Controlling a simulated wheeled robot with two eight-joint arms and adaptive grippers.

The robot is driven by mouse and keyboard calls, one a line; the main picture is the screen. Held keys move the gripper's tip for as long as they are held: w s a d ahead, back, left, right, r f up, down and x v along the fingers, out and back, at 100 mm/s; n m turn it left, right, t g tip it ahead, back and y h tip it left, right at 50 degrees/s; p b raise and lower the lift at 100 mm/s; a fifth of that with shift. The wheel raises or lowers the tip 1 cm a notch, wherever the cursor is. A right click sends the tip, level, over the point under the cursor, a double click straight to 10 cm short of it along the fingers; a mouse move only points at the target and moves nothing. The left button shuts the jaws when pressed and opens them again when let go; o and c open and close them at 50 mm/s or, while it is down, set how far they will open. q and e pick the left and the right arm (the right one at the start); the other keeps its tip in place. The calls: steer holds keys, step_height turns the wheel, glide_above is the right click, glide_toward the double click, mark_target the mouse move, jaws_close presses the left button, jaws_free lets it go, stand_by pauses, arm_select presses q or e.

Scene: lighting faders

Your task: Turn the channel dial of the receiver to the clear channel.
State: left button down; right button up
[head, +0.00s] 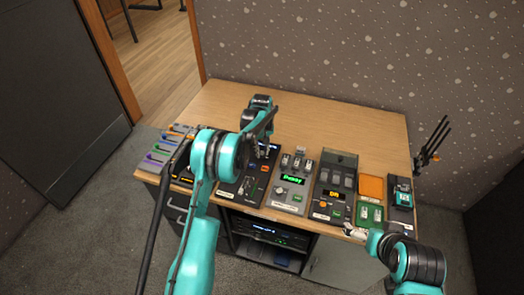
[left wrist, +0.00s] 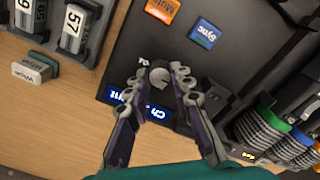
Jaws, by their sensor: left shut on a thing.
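The receiver (head: 237,187) is a dark panel on the desk, left of the middle in the head view. The left wrist view shows its dark face (left wrist: 125,58) with a grey round dial (left wrist: 158,76). My left gripper (head: 262,148) is over the receiver. In the left wrist view its fingers (left wrist: 160,78) are shut on the dial, one on each side. A blue display (left wrist: 152,112) below the dial reads upside down, "Ch" at one end and "int" at the other, its middle unclear. My right gripper (head: 354,231) is low at the desk's front edge, too small to judge.
An orange Mute button (left wrist: 162,9) and a blue Sync button (left wrist: 205,34) are near the dial. A device with a green display (head: 291,180) and one with an orange display (head: 333,194) stand to the right. The desk's back (head: 330,125) is clear.

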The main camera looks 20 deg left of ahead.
mark_target(262, 152)
arm_select(q)
steer(key=m, duration=0.5)
steer(key=shift+m, duration=0.4)
steer(key=m, duration=0.5)
steer(key=shift+m, duration=0.3)
steer(key=c, duration=1.3)
jaws_free()
step_height(262, 152, up, 12)
